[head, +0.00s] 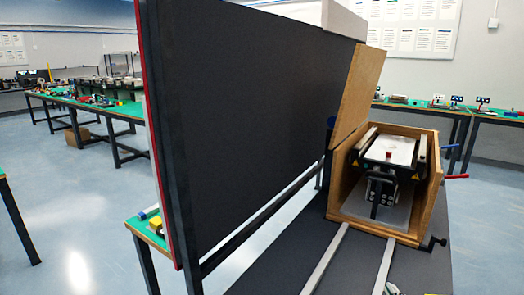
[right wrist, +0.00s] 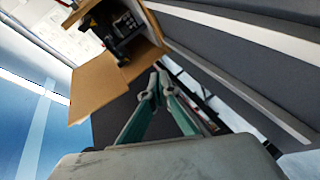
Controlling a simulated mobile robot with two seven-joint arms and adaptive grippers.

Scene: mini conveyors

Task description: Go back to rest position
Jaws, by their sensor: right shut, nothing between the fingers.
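My right gripper (right wrist: 159,72) shows in the right wrist view, its two grey-green fingers meeting at the tips with nothing between them. It points toward an open wooden box (right wrist: 92,92) and is apart from it. In the head view the box (head: 432,207) stands on a dark table at the right, with a black and white device (head: 383,190) inside. A small pale shape at the bottom edge of the head view may be the tip of my right gripper; I cannot tell. My left gripper is not in view.
A tall black panel (head: 245,100) with a red edge fills the head view's middle. Two pale rails (head: 325,260) run along the dark table (head: 285,265) to the box. Green-topped benches (head: 95,106) stand behind. The blue floor at left is open.

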